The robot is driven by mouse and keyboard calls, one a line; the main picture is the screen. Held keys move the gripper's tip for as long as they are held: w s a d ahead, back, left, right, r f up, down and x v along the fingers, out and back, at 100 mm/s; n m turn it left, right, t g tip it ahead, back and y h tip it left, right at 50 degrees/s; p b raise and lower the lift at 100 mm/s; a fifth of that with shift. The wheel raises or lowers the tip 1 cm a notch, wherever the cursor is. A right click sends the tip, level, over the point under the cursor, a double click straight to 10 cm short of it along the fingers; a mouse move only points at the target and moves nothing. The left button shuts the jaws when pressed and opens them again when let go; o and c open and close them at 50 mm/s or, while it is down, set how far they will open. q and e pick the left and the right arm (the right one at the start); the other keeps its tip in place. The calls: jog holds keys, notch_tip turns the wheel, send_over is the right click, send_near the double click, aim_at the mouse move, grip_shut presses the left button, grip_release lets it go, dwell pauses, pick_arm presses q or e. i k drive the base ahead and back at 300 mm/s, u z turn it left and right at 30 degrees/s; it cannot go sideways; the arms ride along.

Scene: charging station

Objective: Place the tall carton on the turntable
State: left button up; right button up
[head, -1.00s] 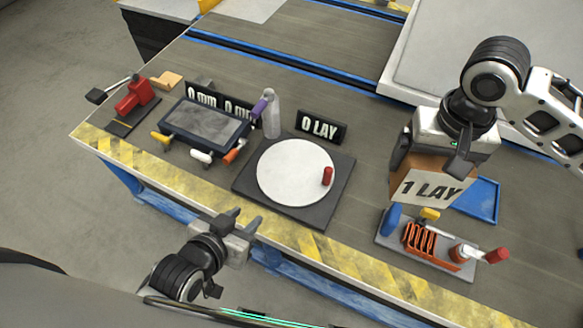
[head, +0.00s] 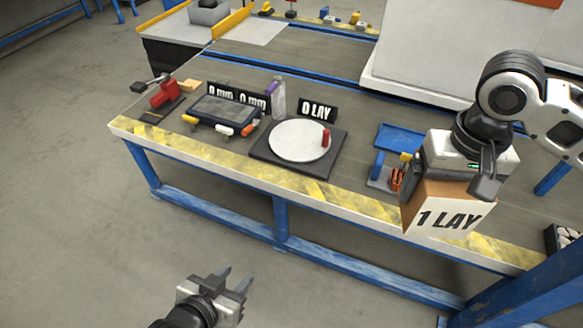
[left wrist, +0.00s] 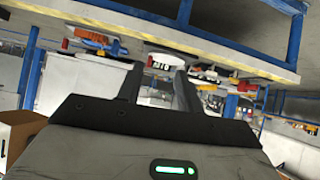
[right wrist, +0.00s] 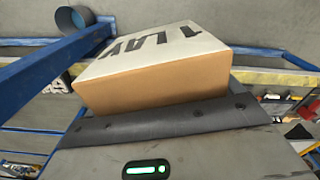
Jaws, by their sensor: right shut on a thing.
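The tall carton (head: 446,208), brown with a white "1 LAY" face, is held by my right gripper (head: 447,180) at the right, in front of the table's striped front edge. The carton also fills the middle of the right wrist view (right wrist: 160,70). The turntable (head: 298,140) is a white disc on a dark square base, left of the carton and apart from it. A small red cylinder (head: 326,138) stands at the disc's right edge. My left gripper (head: 232,280) is open and empty, low in front of the table; its fingers also show in the left wrist view (left wrist: 162,90).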

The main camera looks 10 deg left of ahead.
aim_at(296, 137)
jog(key=u, duration=0.95)
jog(key=i, duration=1.6)
jog(key=z, duration=0.6)
